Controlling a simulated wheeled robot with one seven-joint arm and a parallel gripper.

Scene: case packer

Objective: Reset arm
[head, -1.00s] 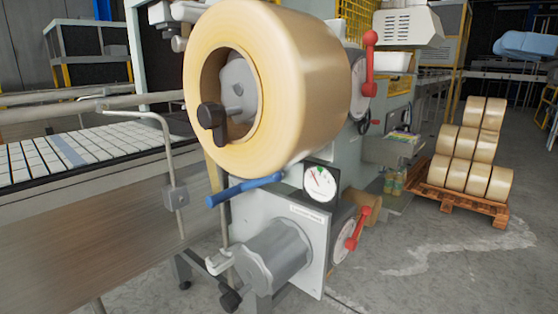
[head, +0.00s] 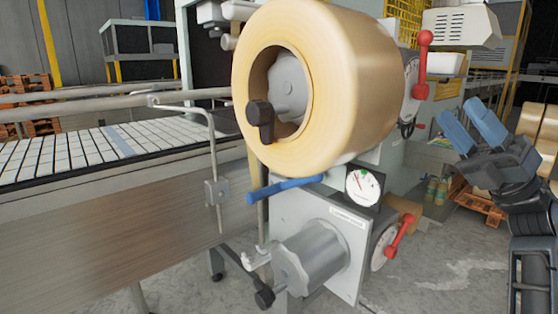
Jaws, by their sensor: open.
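My gripper (head: 463,112) is at the right of the head view, on my dark arm that rises from the lower right corner. Its two blue fingers point up and to the left and stand apart, with nothing seen between them. In the picture it lies right of the machine and covers part of the pallet of rolls behind it. I cannot tell its exact distance from the machine.
A large tan tape roll (head: 370,95) sits on the machine's upper spindle. Below are a blue handle (head: 285,188), a dial gauge (head: 363,187) and a grey spindle (head: 310,257). Red levers (head: 422,65) stick out right. A conveyor (head: 85,160) runs left.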

